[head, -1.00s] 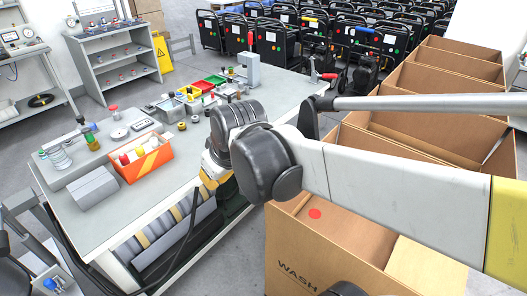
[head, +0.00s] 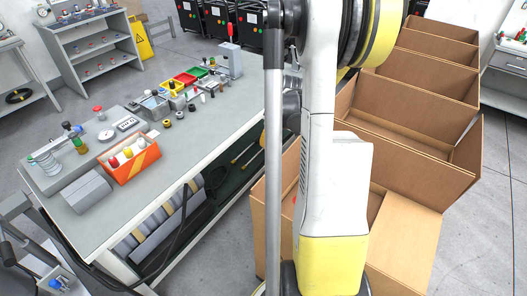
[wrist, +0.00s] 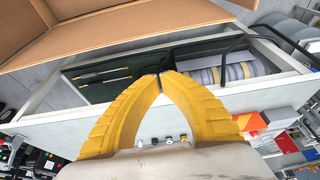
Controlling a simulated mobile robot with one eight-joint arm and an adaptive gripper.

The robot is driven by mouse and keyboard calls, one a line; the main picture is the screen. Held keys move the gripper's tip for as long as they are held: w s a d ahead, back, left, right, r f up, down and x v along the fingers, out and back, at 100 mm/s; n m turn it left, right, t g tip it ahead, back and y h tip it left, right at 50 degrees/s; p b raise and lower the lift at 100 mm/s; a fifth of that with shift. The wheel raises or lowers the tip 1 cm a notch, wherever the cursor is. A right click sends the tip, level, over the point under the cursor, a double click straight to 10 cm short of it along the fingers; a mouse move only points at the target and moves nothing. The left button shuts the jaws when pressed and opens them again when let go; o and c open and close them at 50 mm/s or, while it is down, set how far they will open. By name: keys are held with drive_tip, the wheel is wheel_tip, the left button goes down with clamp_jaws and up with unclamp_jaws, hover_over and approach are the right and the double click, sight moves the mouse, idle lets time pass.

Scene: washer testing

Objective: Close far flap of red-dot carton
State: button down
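The red-dot carton (head: 259,215) stands at the front, largely hidden behind my arm in the head view. Only a sliver of its red dot shows at the arm's left edge. A flat cardboard panel (head: 405,228) shows right of my arm; how the far flap lies is hidden. In the wrist view, brown cardboard edges and a flap (wrist: 120,25) cross the top, beyond my fingertips; I cannot tell which carton they belong to. My gripper (wrist: 160,75) has its yellow fingertips together with nothing between them, over the workbench side. The head view does not show the fingers.
Several open cartons (head: 430,75) stand in a row behind, to the right. The workbench (head: 215,120) on the left holds an orange box (head: 130,160), small bins and parts. Clear floor (head: 480,230) lies at the right.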

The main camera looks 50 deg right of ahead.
drive_tip(key=b+x, duration=0.4)
drive_tip(key=x, duration=0.6)
drive_tip(key=s, duration=0.4)
drive_tip(key=shift+d+r+b, duration=0.15)
drive_tip(key=shift+r+b, duration=0.1)
drive_tip(key=shift+b, duration=0.05)
